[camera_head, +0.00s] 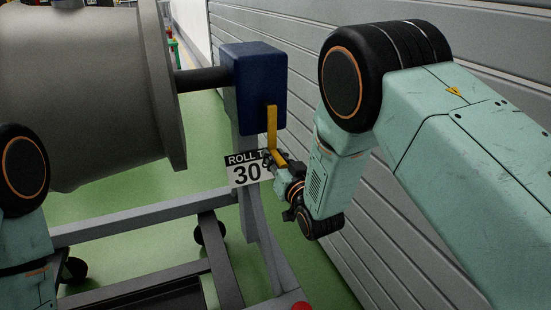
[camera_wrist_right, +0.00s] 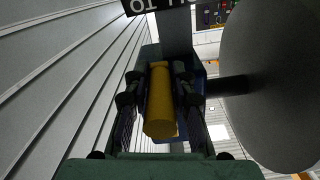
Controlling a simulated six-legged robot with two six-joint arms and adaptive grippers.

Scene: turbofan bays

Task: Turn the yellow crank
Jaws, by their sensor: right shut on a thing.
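The yellow crank (camera_head: 272,128) hangs down from a dark blue box (camera_head: 253,88) on a grey post. Its arm points down in the head view. My right gripper (camera_head: 275,163) is at the crank's lower end, shut on its handle. In the right wrist view the yellow crank handle (camera_wrist_right: 160,102) lies between the two dark fingers of my right gripper (camera_wrist_right: 160,95). A sign reading "ROLL T... 30" (camera_head: 247,172) is on the post beside the gripper, partly hidden by it. Part of my left arm shows at the left edge, but its gripper is not in view.
A large grey engine body (camera_head: 80,90) is joined to the blue box by a dark shaft (camera_head: 204,78). A grey wheeled stand (camera_head: 140,220) is below. A ribbed grey wall (camera_head: 370,235) is close on the right. Green floor (camera_head: 120,195) shows between the frame bars.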

